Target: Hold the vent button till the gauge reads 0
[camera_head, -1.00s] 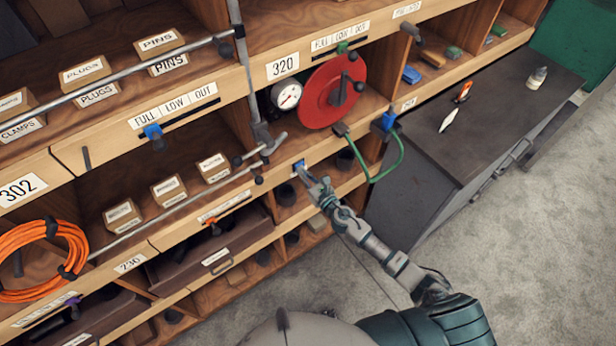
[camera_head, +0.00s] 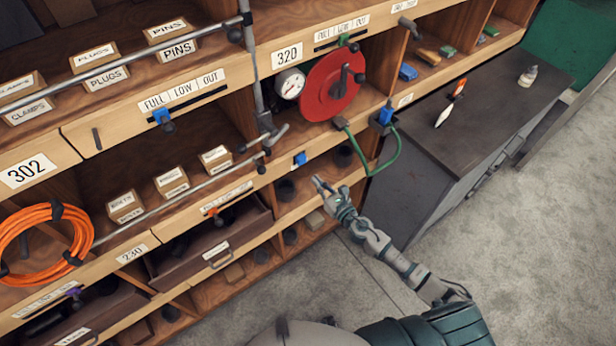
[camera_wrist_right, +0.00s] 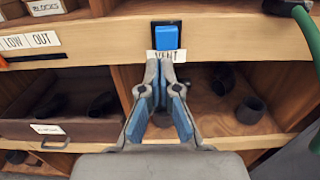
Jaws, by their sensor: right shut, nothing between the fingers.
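The blue vent button (camera_head: 299,159) sits on the front edge of the wooden shelf; in the right wrist view the button (camera_wrist_right: 166,37) stands above a label reading VENT. My right gripper (camera_head: 319,183) is shut and empty, below and to the right of the button and apart from it. In the right wrist view its fingertips (camera_wrist_right: 159,68) are just under the label. The gauge (camera_head: 288,83) is a white round dial left of the red wheel; its needle is too small to read. My left gripper is not in view.
A red wheel with a dark crank (camera_head: 333,86) is mounted beside the gauge. A green hose (camera_head: 384,163) hangs right of the button. A grey cabinet (camera_head: 470,120) stands at right. Open floor lies below it.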

